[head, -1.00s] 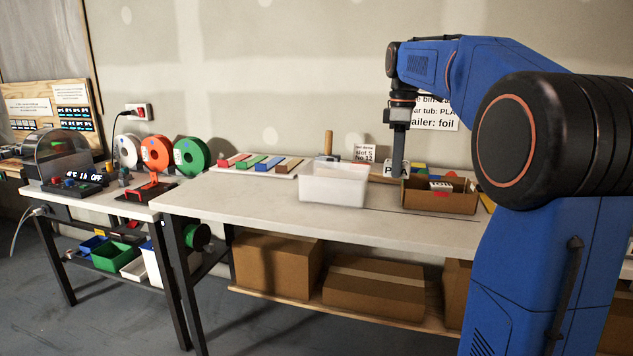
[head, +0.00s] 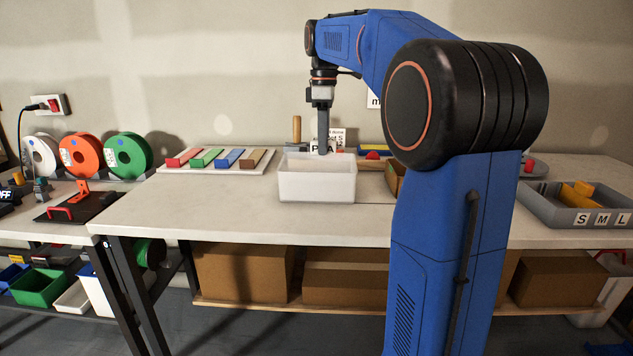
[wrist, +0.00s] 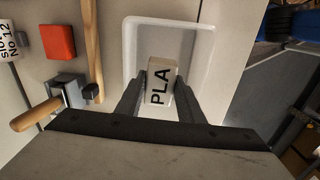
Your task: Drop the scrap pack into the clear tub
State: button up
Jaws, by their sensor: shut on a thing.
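The scrap pack (wrist: 160,84) is a small pale block marked PLA. My gripper (wrist: 158,95) is shut on it, with one finger on each side. In the wrist view the pack shows over the clear tub (wrist: 136,50), inside the outline of its rim. In the head view the whitish, translucent tub (head: 316,184) stands on the bench, and my gripper (head: 323,150) points down at its back part. How far the pack is above the tub floor I cannot tell.
A cardboard bin (head: 393,178) is partly hidden behind my arm. A grey tray (head: 560,205) is at right. The bench front is clear.

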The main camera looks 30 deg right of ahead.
jog(key=shift+f, duration=1.5)
jog(key=o, duration=1.1)
notch_tip(320, 180, up, 17)
jog(key=shift+r, duration=0.2)
